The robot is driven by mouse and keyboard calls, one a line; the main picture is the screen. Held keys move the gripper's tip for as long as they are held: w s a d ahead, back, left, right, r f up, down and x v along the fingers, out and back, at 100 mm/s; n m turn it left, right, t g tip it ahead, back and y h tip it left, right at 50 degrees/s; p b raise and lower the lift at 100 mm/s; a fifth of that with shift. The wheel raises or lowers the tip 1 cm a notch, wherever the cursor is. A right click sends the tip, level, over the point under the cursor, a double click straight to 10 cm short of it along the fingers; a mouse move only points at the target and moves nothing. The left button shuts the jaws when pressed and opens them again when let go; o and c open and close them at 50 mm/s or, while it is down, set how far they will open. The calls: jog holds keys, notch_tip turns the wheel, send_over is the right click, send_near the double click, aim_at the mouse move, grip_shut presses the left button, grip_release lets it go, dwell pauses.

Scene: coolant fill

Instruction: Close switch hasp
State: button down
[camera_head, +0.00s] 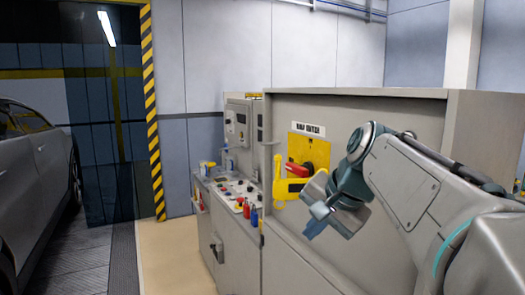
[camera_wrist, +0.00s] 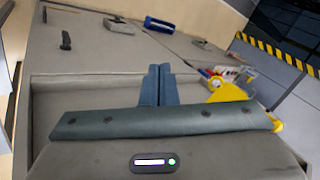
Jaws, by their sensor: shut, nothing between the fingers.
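The switch hasp (camera_head: 287,190) is a yellow piece on the front of the grey cabinet, below and left of the red switch handle (camera_head: 297,170). The handle sits on a yellow plate (camera_head: 297,146) under a small label. My gripper (camera_head: 313,230) is below and right of the hasp, and seems apart from it. In the wrist view my gripper (camera_wrist: 157,72) has its two blue-grey fingers together, with nothing between them. The yellow hasp (camera_wrist: 228,92) shows to the right of the fingers, partly hidden behind my gripper body. Whether it is latched cannot be told.
A lower bench (camera_head: 225,190) with bottles and small red and blue items stands left of the cabinet (camera_head: 370,110). A grey car (camera_head: 35,185) is at the far left, beside a yellow-black striped post (camera_head: 150,100). The floor between is clear.

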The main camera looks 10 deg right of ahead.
jog(key=w+d+r+m+t+y+p, duration=0.1)
jog(key=w+d+r+m, duration=0.1)
jog(key=r, duration=0.6)
jog(key=w+d+r+m+t+p, duration=0.1)
jog(key=w+r+m, duration=0.1)
jog(key=r, duration=0.5)
jog(key=w+a+f+p, duration=0.3)
jog(key=w+f, duration=0.3)
jog(key=w, duration=0.3)
jog(key=shift+w+a, duration=0.4)
jog(key=shift+a, duration=0.45)
